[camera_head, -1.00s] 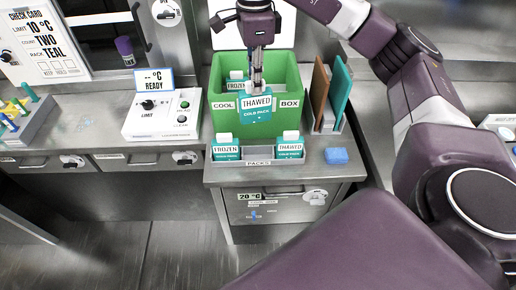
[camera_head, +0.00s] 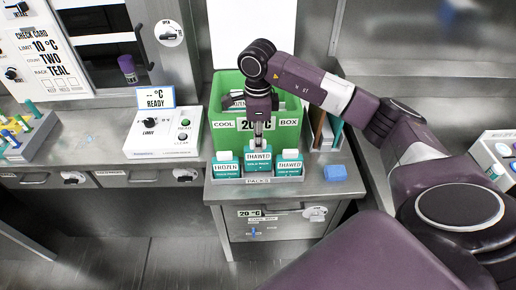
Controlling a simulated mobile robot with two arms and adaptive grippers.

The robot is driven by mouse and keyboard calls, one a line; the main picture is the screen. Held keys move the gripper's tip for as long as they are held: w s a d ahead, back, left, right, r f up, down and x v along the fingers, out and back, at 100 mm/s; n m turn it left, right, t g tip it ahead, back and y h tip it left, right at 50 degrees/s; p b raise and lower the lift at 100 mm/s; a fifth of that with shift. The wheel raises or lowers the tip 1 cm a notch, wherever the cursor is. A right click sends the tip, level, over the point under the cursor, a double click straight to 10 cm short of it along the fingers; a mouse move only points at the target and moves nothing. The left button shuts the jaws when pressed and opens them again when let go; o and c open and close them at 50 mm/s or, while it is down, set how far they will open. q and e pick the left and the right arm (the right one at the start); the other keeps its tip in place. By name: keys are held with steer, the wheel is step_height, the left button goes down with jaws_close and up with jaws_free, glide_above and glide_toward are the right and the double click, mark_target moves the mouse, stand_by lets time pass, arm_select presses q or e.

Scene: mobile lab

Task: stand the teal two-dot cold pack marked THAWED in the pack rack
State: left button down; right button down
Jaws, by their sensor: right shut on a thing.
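My right gripper (camera_head: 258,142) is shut on the top of a teal cold pack (camera_head: 258,168) marked THAWED and holds it upright. The pack is at the middle of the pack rack (camera_head: 258,181), between a teal pack marked FROZEN (camera_head: 226,170) on the left and another teal pack marked THAWED (camera_head: 290,169) on the right. Its lower edge is behind the rack's front wall; I cannot tell whether it rests on the rack floor. The dots are too small to read. My left gripper is not in view.
The green cool box (camera_head: 289,135), labelled 20 °C, stands right behind the rack, its inside partly hidden by my arm. Upright panels stand to its right. A blue block (camera_head: 335,173) lies right of the rack. A control box (camera_head: 165,132) stands left.

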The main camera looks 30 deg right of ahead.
step_height(320, 180, down, 3)
steer(key=shift+f+p, duration=0.2)
steer(key=shift+p, duration=0.25)
steer(key=shift+f, duration=0.55)
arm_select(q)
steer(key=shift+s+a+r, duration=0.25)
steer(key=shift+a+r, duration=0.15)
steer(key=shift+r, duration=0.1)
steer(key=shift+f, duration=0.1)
arm_select(e)
steer(key=c, duration=2.4)
jaws_free()
steer(key=shift+f, duration=0.2)
steer(key=o, duration=0.5)
steer(key=shift+c, duration=0.2)
steer(key=shift+r, duration=0.1)
